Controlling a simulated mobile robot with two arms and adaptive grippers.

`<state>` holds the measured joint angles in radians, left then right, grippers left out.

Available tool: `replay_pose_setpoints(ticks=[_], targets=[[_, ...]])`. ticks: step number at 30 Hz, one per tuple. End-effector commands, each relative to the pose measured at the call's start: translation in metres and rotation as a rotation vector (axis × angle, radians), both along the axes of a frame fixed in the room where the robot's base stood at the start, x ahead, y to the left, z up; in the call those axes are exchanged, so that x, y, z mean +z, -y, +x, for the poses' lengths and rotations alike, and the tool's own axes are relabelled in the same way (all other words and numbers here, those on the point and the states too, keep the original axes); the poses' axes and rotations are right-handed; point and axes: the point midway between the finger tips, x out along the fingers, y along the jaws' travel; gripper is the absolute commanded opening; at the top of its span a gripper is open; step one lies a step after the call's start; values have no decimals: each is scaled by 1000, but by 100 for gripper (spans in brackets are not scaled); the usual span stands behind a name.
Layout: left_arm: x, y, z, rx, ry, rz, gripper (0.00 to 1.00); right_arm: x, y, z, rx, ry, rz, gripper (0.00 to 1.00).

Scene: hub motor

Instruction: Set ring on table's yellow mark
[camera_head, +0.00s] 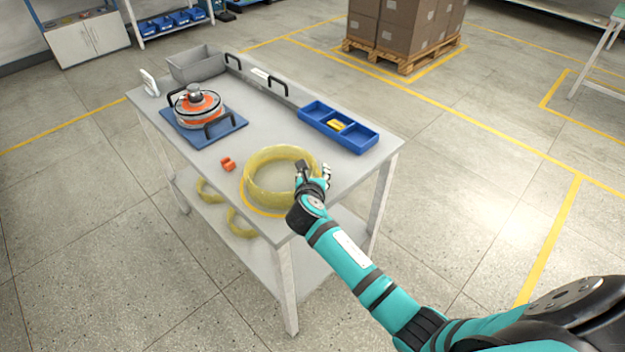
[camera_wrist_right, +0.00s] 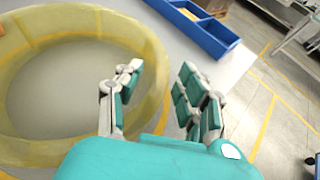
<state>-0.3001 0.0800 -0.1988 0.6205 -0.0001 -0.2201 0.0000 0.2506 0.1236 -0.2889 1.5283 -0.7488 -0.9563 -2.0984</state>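The translucent yellow ring (camera_head: 262,196) is at the front of the grey table, over or on the yellow circular mark (camera_head: 252,207). A crescent of the mark shows past the ring's lower-left side, so the two look offset from this angle. I cannot tell whether the ring touches the tabletop. My right gripper (camera_head: 314,172) is at the ring's right side. In the right wrist view its fingers (camera_wrist_right: 158,95) are apart, on either side of the wall of the ring (camera_wrist_right: 150,60), with a visible gap to the right finger. My left gripper is not in view.
A hub motor (camera_head: 198,106) sits on a blue mat (camera_head: 193,134) at the table's back left. A blue tray (camera_head: 350,137) lies right of centre, orange pieces (camera_head: 228,164) left of the ring. A grey bin (camera_head: 195,66) stands behind. Yellow parts (camera_head: 240,224) lie on the lower shelf.

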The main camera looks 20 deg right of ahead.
Motion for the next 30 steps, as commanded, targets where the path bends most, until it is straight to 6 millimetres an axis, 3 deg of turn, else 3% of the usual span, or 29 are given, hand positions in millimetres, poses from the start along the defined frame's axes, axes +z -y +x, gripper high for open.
replay_pose_setpoints(ticks=[15, 21, 30], targets=[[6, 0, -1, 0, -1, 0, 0, 37, -45, -79, 2, 0, 2, 39], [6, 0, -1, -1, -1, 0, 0, 43, -51, -91, 1, 0, 0, 39], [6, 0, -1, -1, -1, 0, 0, 44, -51, -92, -1, 1, 2, 39]])
